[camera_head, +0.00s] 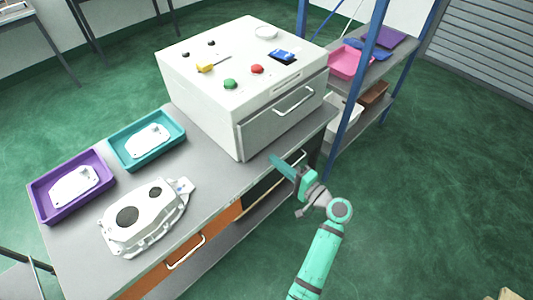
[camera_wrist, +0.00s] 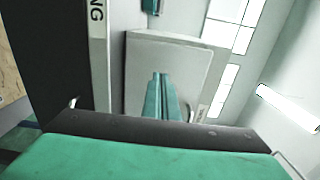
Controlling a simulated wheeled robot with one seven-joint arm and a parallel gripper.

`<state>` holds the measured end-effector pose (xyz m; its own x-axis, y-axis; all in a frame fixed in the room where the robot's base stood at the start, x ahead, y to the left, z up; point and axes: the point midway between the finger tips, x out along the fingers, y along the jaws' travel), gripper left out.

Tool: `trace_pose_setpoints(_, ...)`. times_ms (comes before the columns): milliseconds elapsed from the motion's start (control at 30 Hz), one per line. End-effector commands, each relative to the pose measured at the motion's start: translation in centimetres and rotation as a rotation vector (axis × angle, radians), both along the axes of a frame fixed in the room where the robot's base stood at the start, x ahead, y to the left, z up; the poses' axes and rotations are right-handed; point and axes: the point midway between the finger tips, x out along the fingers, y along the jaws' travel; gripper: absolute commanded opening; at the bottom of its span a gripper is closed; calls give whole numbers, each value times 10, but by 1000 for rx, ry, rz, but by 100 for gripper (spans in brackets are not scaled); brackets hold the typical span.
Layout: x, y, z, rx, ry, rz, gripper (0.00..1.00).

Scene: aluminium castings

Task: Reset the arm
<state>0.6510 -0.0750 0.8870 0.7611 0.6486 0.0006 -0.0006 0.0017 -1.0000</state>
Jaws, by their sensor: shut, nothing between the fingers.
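My gripper (camera_head: 275,158) is at the end of my teal arm, at the right front edge of the workbench (camera_head: 221,181). It points left toward the lower front of the white box-shaped machine (camera_head: 205,110). Its fingers are together and hold nothing. In the wrist view the teal fingers (camera_wrist: 161,98) show close together in front of a pale grey panel. I cannot tell whether the fingertips touch anything.
A white casting (camera_head: 146,216) lies on the bench. A purple tray (camera_head: 42,207) and a teal tray (camera_head: 121,157) each hold a white part. A blue-posted shelf (camera_head: 357,90) with trays stands right of the machine.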

Motion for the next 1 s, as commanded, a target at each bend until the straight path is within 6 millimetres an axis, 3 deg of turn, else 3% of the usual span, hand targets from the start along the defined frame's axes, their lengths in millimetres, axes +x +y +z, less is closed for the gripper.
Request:
trace_pose_setpoints(100, -18, -18, 0, -1, -1, -6, 0)
trace_pose_setpoints(300, -36, -35, 0, 0, 0, -9, 0)
trace_pose_setpoints(700, -43, -37, -4, -5, 5, -9, 0)
trace_pose_setpoints(867, -51, -20, -36, -49, 54, -52, 0)
trace_pose_setpoints(1000, -72, -7, -84, -142, 122, -137, 0)
